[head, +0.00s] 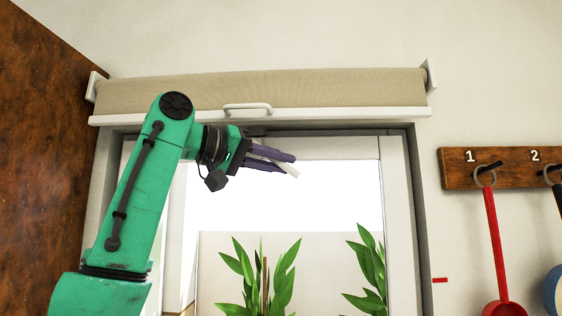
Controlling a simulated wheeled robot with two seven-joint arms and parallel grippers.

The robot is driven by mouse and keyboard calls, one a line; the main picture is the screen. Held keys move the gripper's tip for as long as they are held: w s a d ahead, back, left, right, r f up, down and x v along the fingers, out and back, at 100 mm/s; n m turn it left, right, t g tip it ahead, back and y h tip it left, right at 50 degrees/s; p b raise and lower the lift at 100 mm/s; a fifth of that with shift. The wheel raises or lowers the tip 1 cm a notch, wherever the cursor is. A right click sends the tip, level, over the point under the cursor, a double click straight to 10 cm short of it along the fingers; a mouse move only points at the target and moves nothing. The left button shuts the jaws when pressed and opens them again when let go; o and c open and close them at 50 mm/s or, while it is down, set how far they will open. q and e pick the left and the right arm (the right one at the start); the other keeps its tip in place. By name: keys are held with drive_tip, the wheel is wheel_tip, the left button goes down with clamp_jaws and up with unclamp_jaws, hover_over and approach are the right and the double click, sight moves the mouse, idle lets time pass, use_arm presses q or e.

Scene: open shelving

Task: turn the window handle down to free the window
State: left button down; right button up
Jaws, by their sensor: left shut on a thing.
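My left gripper (287,164), with dark purple fingers, is in front of the upper part of the window (395,200). It is shut on a slim white piece, which looks like the window handle (291,170). The piece's end sticks out past the fingertips, slanting down to the right. The fingers and wrist hide the rest of it, so I cannot see where it joins the frame. The window looks closed in its grey surround. My right gripper is not in view.
A rolled beige blind (330,90) with a white bottom bar and pull handle (247,108) hangs just above my arm. Green plants (262,280) stand low behind the window. A numbered wooden hook rack (450,172) holds a red ladle (493,230) at right.

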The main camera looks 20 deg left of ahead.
use_arm(q)
drive_tip(key=shift+r, duration=0.1)
drive_tip(key=c, duration=0.8)
unclamp_jaws()
drive_tip(key=shift+a, duration=0.1)
drive_tip(key=shift+s, duration=0.1)
drive_tip(key=shift+a, duration=0.1)
